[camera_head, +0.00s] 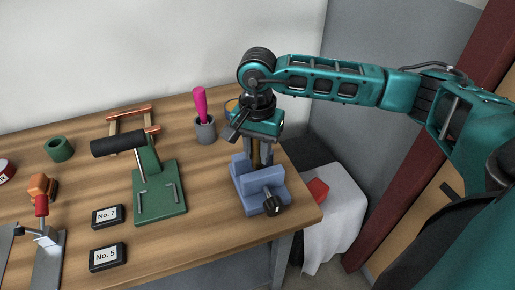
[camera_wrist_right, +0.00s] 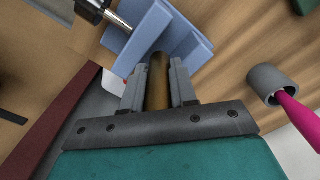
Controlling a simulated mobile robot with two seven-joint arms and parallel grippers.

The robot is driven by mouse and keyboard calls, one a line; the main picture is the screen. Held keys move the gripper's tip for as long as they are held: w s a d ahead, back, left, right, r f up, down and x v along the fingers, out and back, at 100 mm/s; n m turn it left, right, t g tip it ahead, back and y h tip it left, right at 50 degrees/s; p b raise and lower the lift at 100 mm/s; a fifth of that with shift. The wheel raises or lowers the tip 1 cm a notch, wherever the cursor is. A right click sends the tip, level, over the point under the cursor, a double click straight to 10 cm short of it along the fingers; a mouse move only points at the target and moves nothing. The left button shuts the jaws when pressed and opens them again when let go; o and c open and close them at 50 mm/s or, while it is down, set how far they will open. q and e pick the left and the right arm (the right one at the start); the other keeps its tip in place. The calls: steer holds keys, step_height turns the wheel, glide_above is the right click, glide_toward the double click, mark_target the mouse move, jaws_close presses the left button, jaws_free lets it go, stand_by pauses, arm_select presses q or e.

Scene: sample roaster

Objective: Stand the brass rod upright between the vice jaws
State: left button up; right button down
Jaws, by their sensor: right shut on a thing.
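The blue vice (camera_head: 261,190) stands near the right end of the wooden table, with a dark screw handle at its front. My right gripper (camera_head: 258,155) is directly above the vice, pointing down. It is shut on the brass rod (camera_head: 256,153), which is upright, with its lower end at the vice jaws. In the right wrist view the rod (camera_wrist_right: 158,80) lies between my two grey fingers (camera_wrist_right: 158,88), and its far end meets the blue vice (camera_wrist_right: 160,35). I cannot tell whether the jaws touch the rod. My left gripper is not in view.
A grey cup (camera_head: 205,131) with a pink-handled tool stands left of the vice. A green press (camera_head: 158,190) with a black handle and labels No. 7 (camera_head: 107,216) and No. 5 (camera_head: 108,257) are further left. The table's right edge is close to the vice.

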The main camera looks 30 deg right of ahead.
steer(key=shift+f+b, duration=0.45)
steer(key=shift+f, duration=0.1)
steer(key=shift+r+p, duration=0.4)
steer(key=shift+r, duration=0.15)
steer(key=shift+r+p, duration=0.6)
steer(key=shift+r, duration=0.6)
